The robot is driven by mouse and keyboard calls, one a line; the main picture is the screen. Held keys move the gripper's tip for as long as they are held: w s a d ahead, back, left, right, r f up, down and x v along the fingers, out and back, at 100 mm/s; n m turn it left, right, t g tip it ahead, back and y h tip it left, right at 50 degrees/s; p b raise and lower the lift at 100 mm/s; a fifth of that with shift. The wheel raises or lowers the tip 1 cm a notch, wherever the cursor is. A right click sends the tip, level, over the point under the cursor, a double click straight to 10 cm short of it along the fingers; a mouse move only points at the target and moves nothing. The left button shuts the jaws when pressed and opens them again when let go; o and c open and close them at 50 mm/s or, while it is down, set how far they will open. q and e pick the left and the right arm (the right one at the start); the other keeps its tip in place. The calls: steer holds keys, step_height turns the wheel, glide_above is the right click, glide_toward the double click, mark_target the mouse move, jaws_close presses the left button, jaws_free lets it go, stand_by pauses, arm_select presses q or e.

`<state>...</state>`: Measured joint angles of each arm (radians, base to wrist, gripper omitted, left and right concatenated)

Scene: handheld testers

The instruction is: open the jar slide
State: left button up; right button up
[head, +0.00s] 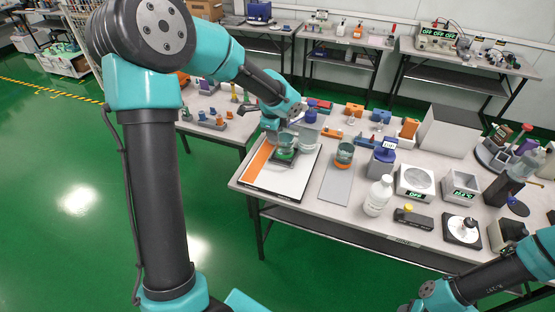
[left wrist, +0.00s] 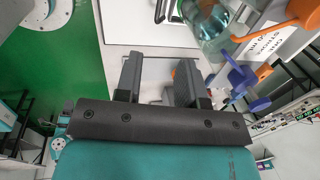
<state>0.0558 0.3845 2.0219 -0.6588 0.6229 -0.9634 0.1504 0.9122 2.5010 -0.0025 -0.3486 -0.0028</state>
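My left gripper (head: 276,133) reaches over the orange-and-white board (head: 262,180) at the table's left end. In the left wrist view its two dark fingers (left wrist: 160,72) are apart, with nothing visible between them. A glass jar also shows in the left wrist view (left wrist: 207,24), ahead and right of the fingers. Another glass jar (head: 345,152) with an orange band stands at the head of a grey plate. I cannot tell which part is the slide. My right gripper is not visible; only its arm shows.
A white bottle (head: 378,196), a blue tester (head: 384,150) and white display boxes (head: 415,182) stand to the right on the table (head: 400,225). Small orange and blue pieces line the back. The grey plate (head: 337,184) has a bare surface.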

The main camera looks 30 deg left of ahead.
mark_target(278, 162)
arm_select(q)
steer(key=w+f, duration=0.1)
steer(key=f, duration=0.4)
steer(key=w+f, duration=0.1)
steer(key=f, duration=1)
steer(key=shift+w+a, duration=0.25)
steer(key=shift+w, duration=0.15)
steer(key=shift+r, duration=0.1)
steer(key=shift+c, duration=0.2)
jaws_close()
